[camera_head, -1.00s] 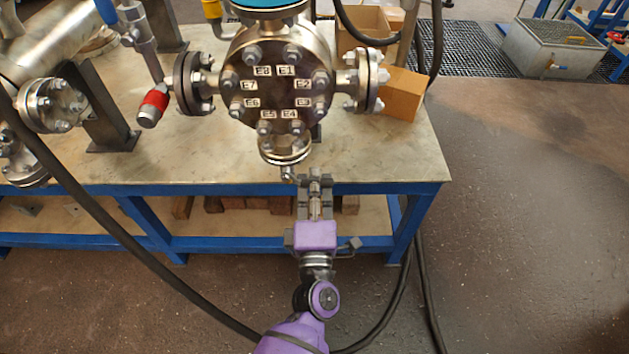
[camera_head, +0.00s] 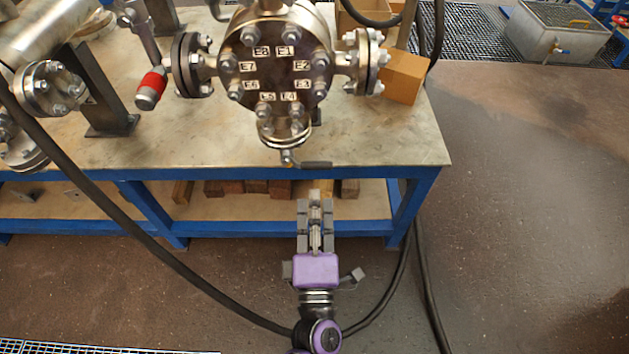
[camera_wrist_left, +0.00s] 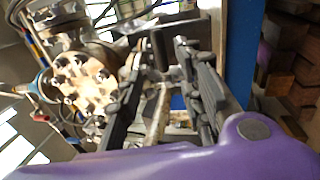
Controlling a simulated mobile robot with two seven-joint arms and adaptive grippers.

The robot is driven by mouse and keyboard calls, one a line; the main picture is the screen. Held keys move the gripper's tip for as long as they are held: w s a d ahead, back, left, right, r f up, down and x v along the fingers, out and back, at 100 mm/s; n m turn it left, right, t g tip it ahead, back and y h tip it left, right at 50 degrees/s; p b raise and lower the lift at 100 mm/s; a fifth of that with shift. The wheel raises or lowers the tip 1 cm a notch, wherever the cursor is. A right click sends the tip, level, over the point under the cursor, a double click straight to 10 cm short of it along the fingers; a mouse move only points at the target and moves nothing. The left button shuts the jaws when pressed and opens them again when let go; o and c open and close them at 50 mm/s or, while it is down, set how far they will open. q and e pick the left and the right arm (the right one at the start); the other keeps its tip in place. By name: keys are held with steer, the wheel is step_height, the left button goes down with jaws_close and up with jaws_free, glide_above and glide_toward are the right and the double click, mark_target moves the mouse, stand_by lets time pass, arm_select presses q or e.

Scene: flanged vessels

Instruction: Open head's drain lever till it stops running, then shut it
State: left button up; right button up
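The head is a round steel flanged cover (camera_head: 276,62) with bolts and labels E1 to E8, at the top middle of the head view; it also shows tilted in the left wrist view (camera_wrist_left: 85,85). Below its bottom flange is a small drain valve with a grey lever (camera_head: 316,164), which points right, roughly along the bench edge. My left gripper (camera_head: 315,200) is in front of the bench, apart from the lever and nearer to me. In the left wrist view its fingers (camera_wrist_left: 160,95) stand apart with nothing seen held. No flow from the drain is discernible.
The steel bench top (camera_head: 390,145) has a blue frame (camera_head: 370,180); wooden blocks lie on its lower shelf. A red-handled part (camera_head: 151,90) and a cardboard box (camera_head: 404,78) flank the head.

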arm_select(q)
steer(key=shift+s+f, duration=0.2)
steer(key=shift+s, duration=1)
stand_by(0.6)
